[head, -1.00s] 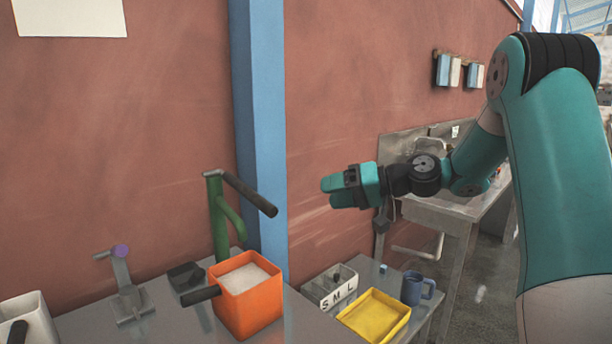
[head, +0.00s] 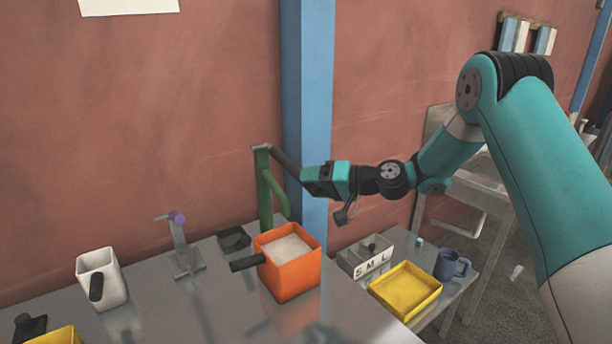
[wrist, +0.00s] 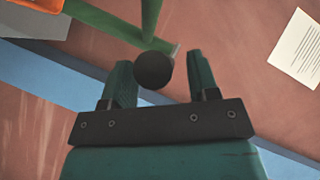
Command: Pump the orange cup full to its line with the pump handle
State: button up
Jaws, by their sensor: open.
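The orange cup (head: 290,272) stands upright on the metal bench, with white powder (head: 288,247) inside and a black handle on its left. Its line does not show. The green pump (head: 264,190) stands behind it, and its dark pump handle (head: 281,160) slants down to the right toward my gripper (head: 309,180). In the wrist view the round black end of the pump handle (wrist: 153,70) shows between the two teal fingers of my gripper (wrist: 160,80). The fingers are open, with gaps on both sides. The cup's edge shows at the upper left there.
A white cup (head: 106,275) and a small lever stand with a purple knob (head: 178,218) are on the bench to the left. A yellow tray (head: 408,290), a box marked S M L (head: 354,262) and a blue mug (head: 447,264) sit at the right. A blue post (head: 306,110) rises behind the pump.

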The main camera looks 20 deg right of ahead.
jog(key=shift+x, duration=0.85)
